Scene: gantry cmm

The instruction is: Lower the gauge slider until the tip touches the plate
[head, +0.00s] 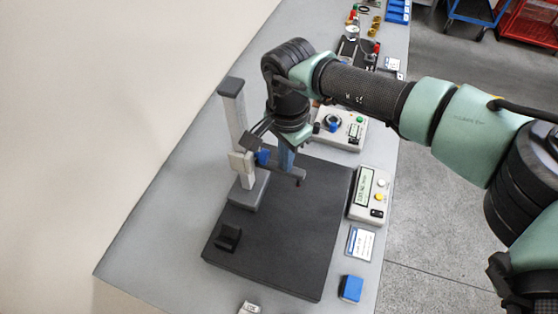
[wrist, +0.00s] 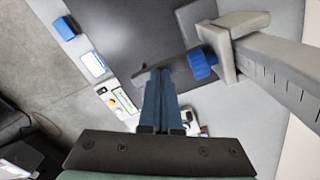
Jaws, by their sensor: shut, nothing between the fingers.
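The height gauge has a grey upright column (head: 233,120) on a grey base. Its light grey slider (head: 241,163) sits low on the column and carries a blue knob (head: 263,157); the knob also shows in the wrist view (wrist: 201,64). A dark measuring bar (head: 287,173) reaches from the slider over the black plate (head: 310,215), with a small tip (head: 298,184) hanging at its end. I cannot tell whether the tip touches the plate. My gripper (head: 288,168) is shut and empty, pointing down beside or over the bar; contact is unclear. Its fingertips (wrist: 154,72) overlap the bar in the wrist view.
A small black block (head: 227,237) stands on the plate near the front left. A display box (head: 369,195), a label card (head: 360,244) and a blue block (head: 351,288) line its right side. Another control box (head: 340,127) stands behind. The plate's front is mostly clear.

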